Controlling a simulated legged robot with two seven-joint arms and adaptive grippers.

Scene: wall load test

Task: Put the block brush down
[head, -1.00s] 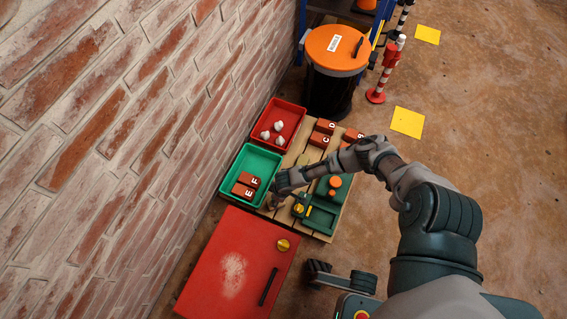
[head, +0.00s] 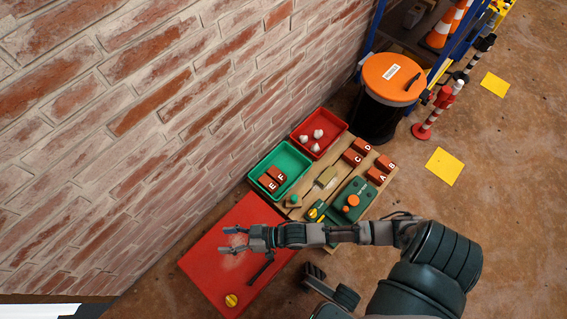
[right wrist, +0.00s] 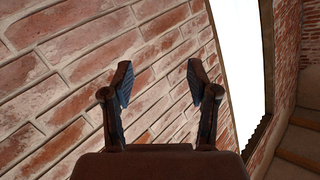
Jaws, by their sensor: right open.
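A tan block (head: 326,177) lies on the wooden pallet between the green bin and the lettered red blocks. It looks most like the block brush, but it is too small to be sure. A small green-topped piece (head: 294,201) stands nearer, by the green bin's corner. My right gripper (head: 226,241) is open and empty over the red panel (head: 205,268), left of the pallet and apart from both. In the right wrist view its spread fingers (right wrist: 160,95) have nothing between them and face the brick wall. My left gripper is out of view.
The green bin (head: 256,172) holds red blocks E and F; the red bin (head: 299,140) holds white lumps. A green case (head: 366,208) with an orange knob sits on the pallet. A dark bar and yellow knob (head: 231,301) are on the panel. The brick wall rises at left.

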